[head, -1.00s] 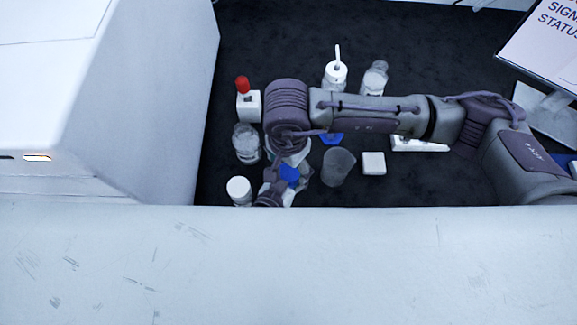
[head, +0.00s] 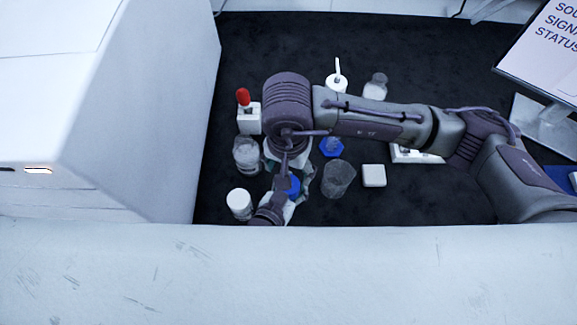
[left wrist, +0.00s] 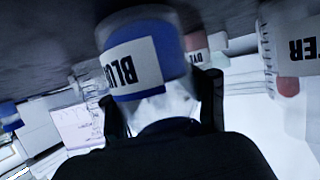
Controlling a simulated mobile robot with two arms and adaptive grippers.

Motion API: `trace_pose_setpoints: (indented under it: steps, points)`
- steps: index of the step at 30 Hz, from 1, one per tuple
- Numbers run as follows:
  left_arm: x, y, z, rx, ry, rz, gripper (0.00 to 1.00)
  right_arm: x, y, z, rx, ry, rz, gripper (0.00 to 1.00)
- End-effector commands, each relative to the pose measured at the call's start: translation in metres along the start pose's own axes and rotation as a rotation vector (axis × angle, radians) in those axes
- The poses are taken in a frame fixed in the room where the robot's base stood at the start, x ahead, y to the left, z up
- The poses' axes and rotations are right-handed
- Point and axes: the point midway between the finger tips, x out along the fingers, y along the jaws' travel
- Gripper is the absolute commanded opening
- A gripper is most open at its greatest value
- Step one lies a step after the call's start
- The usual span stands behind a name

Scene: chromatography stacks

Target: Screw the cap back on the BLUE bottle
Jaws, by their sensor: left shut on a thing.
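The blue bottle (left wrist: 135,55), with a white label reading "BLU", is between the fingers of my left gripper (left wrist: 162,105) in the left wrist view. The fingers flank it, and its pale lower part in the picture runs toward the palm. In the head view a blue patch of it (head: 293,187) shows at my left gripper (head: 292,182), partly hidden by the fingers. A blue six-sided piece (head: 331,147) lies on the dark table to its right; I cannot tell whether it is the cap. My right gripper is out of view.
A white-lidded jar (head: 239,203), a clear jar (head: 247,155) and a red-topped item in a white holder (head: 249,120) stand left of the gripper. A clear beaker (head: 339,178) and a white block (head: 374,175) are right. A white ledge (head: 300,270) runs in front.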

Motion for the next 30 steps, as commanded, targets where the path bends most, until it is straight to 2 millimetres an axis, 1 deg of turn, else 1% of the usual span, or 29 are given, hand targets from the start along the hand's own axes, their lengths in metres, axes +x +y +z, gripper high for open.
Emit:
trace_pose_setpoints:
  steps: [5,12,18,22,30]
  points:
    - [0.000,0.000,-0.001,0.000,0.002,0.000,0.00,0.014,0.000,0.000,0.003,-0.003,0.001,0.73]
    - [0.000,0.000,-0.001,0.000,0.002,0.000,0.00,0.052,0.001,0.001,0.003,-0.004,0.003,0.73]
    - [0.000,0.000,-0.001,0.000,0.002,0.000,0.00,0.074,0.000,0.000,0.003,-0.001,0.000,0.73]
    - [0.000,0.000,-0.001,0.000,0.002,0.000,0.00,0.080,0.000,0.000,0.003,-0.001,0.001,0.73]
    - [0.000,0.000,-0.001,0.000,0.002,0.000,0.00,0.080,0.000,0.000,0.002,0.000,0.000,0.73]
